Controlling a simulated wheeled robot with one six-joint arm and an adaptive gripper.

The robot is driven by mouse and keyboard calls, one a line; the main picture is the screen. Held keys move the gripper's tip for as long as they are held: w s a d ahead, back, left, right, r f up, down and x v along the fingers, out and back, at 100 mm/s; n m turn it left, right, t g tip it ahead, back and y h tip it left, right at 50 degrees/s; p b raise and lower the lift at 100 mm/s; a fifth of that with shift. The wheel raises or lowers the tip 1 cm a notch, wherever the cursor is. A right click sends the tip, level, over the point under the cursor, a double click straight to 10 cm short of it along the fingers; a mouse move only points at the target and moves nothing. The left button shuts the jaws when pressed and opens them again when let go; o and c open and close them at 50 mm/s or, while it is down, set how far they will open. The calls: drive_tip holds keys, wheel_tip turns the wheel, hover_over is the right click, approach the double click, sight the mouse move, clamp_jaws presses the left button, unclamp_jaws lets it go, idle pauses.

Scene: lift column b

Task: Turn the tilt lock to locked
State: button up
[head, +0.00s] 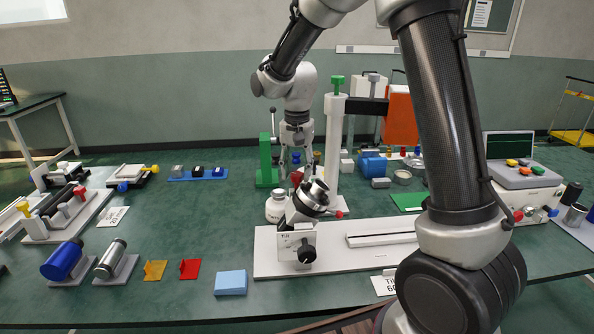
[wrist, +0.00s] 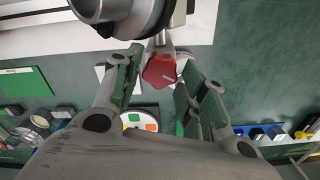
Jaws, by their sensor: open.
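The tilting head (head: 308,200), a dark and silver cylinder on a bracket, leans on a white base plate (head: 370,256). A red knob (wrist: 160,71) with a white mark, apparently the tilt lock, sits on its far side; in the head view it is mostly hidden. My gripper (wrist: 164,88) is open, with one finger on each side of the red knob and no clear contact. In the head view my gripper (head: 297,158) points down behind the tilting head. A black knob (head: 306,253) is on the front block. I cannot read the lock's setting.
A white jar (head: 275,208) stands close left of the tilting head. A green block (head: 266,160) and a white column (head: 335,150) stand near my gripper. A small red-tipped lever (head: 340,213) sticks out at right. A blue block (head: 230,283) lies at front left.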

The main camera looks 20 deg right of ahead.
sight(297, 173)
wheel_tip(297, 173, up, 12)
drive_tip(key=shift+f, duration=0.25)
idle(0.3)
drive_tip(key=s+d+n+t, duration=0.1)
drive_tip(key=s+d, duration=0.3)
drive_tip(key=s, duration=0.5)
drive_tip(key=s+d+r+n+t, duration=0.1)
drive_tip(key=s+d+n+t, duration=0.1)
drive_tip(key=s+d, duration=0.3)
drive_tip(key=s+d+r+n+t, duration=0.1)
drive_tip(key=s+d+n, duration=0.2)
drive_tip(key=s, duration=1)
drive_tip(key=shift+s+d+r, duration=0.15)
drive_tip(key=shift+s+d, duration=0.1)
drive_tip(key=shift+d, duration=0.95)
